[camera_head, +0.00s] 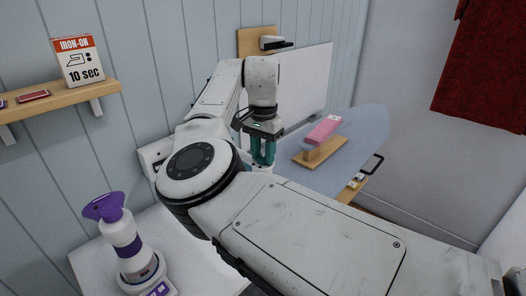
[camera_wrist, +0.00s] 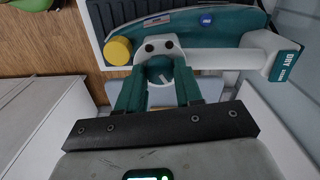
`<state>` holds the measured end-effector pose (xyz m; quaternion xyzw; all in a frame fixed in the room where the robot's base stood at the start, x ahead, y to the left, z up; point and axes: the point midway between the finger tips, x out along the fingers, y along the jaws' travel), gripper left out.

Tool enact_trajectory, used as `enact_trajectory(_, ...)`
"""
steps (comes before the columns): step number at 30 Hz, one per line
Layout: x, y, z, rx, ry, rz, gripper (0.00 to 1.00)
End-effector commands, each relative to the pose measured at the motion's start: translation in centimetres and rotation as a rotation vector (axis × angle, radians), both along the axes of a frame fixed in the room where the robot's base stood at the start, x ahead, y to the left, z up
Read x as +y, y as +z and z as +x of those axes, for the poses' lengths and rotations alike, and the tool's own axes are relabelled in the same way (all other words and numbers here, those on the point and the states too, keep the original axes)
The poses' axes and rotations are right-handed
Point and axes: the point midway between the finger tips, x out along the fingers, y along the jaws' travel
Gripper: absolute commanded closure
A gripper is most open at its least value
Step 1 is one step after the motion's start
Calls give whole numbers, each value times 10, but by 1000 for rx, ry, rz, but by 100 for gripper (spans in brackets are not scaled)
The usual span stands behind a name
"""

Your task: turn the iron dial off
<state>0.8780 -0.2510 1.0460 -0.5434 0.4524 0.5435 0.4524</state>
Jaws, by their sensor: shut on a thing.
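In the wrist view the teal and white iron (camera_wrist: 225,28) lies across the top, with a yellow knob (camera_wrist: 118,50) and a white arm-like part ending in a teal block (camera_wrist: 285,66) marked "DRY". The round teal and grey dial (camera_wrist: 160,68) sits between the teal fingers of my gripper (camera_wrist: 159,84), which is shut on it. A pale pointer mark shows on the dial. In the head view my gripper (camera_head: 263,151) points down left of the ironing board; the iron is hidden there behind my arm.
The blue ironing board (camera_head: 367,130) bears a wooden stand (camera_head: 320,153) with a pink block (camera_head: 323,129). A wall shelf (camera_head: 60,98) holds an "IRON-ON 10 sec" box (camera_head: 78,62).

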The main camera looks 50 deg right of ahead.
Motion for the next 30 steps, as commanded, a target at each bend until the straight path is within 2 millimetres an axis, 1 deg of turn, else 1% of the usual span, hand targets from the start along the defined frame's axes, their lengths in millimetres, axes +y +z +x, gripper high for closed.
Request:
enact_trajectory(5,-1,4,0,3,63,-3,95)
enact_trajectory(11,-1,6,-1,6,202,-3,95)
enact_trajectory(30,0,5,-1,5,787,1,95)
